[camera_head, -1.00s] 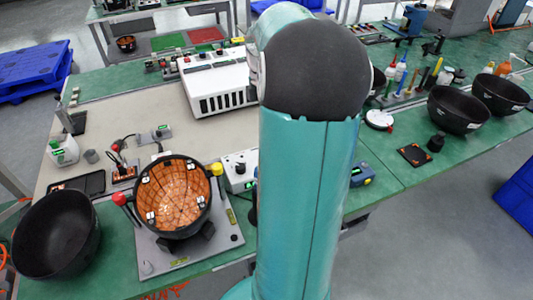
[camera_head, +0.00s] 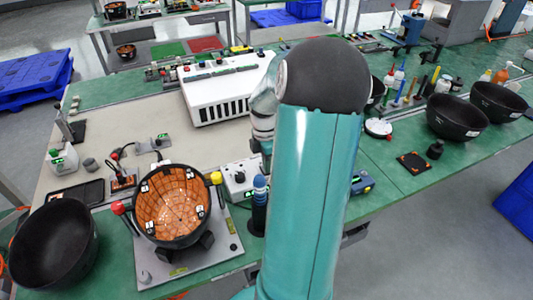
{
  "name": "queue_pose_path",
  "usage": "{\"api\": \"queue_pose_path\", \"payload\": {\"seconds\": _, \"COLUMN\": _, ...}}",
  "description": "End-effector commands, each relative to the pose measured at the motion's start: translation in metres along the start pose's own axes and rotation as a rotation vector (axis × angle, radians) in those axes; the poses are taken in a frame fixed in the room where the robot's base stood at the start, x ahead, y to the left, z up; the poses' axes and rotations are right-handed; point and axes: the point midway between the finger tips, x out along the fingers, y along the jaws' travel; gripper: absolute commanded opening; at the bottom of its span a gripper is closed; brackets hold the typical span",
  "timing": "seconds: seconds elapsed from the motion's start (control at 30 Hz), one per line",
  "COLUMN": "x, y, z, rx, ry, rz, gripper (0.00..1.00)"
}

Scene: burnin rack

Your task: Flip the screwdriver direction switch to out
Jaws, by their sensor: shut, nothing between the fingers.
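A dark upright tool with a blue band near its top, which looks like the screwdriver (camera_head: 259,212), stands on the green bench just left of my arm. Its direction switch is too small to make out, so its position cannot be told. My upper arm rises through the middle of the picture, and my forearm bends away behind the elbow, with a pale link showing above and behind the tool. My gripper is not visible; the arm hides that area.
A white control box (camera_head: 236,182) stands beside the tool. A copper-lined bowl (camera_head: 172,207) sits on a grey base plate (camera_head: 160,270) to the left, beside a black bowl (camera_head: 52,243). A large white unit (camera_head: 225,85) stands behind. More black bowls (camera_head: 455,118) stand at right.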

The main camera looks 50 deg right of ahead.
Motion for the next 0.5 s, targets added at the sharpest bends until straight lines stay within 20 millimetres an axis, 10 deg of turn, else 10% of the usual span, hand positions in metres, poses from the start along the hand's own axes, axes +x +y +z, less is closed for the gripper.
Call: {"api": "queue_pose_path", "payload": {"seconds": 0.5, "x": 0.007, "y": -0.0017, "z": 0.0, "rx": 0.0, "ry": 0.0, "rz": -0.001, "gripper": 0.0}}
